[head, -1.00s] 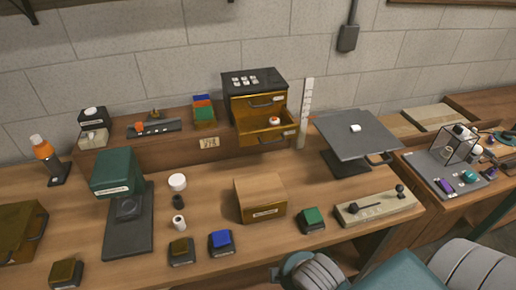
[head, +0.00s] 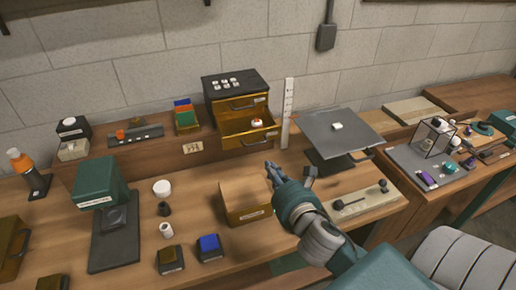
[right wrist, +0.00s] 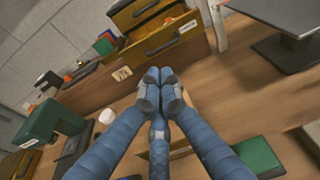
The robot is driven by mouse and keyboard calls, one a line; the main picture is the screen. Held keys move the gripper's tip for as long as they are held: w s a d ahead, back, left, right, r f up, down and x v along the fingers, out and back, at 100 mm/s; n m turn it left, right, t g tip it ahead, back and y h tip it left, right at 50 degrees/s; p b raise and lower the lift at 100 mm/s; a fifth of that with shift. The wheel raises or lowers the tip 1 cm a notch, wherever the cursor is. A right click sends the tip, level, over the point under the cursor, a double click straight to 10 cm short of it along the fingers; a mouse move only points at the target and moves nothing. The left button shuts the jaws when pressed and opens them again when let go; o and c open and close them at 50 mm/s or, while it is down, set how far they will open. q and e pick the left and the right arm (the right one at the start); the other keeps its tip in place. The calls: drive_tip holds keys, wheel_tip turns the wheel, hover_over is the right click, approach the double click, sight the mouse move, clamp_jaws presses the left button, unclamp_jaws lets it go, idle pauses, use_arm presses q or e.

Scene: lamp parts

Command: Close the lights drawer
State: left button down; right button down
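A small cabinet (head: 235,86) with a dark top and orange-brown drawers stands on the raised shelf at the back. Its upper drawer (head: 239,104) is shut. Its lower drawer (head: 247,139) is pulled out, with a small white and orange-red item (head: 257,123) inside; its label is too small to read. The open drawer also shows in the right wrist view (right wrist: 166,45). My right gripper (head: 271,169) is in front of and below the drawer, apart from it. Its fingertips are together and empty in the right wrist view (right wrist: 160,80). My left gripper is out of view.
A cardboard-coloured box (head: 246,203) stands just left of my right gripper. A dark tilted plate on a stand (head: 343,131) is to the right, and a white ruler-like strip (head: 288,110) stands beside the cabinet. A green lamp-like device (head: 102,188) stands at left.

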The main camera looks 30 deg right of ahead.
drive_tip(key=p+x, duration=0.2)
drive_tip(key=x, duration=1)
drive_tip(key=shift+p, duration=0.3)
drive_tip(key=shift+f, duration=0.15)
drive_tip(key=b, duration=0.1)
approach(245, 126)
drive_tip(key=w, duration=0.6)
drive_tip(key=shift+w+d+r, duration=0.15)
drive_tip(key=shift+d+r, duration=0.25)
drive_tip(key=shift+r, duration=0.3)
drive_tip(key=shift+d, duration=0.1)
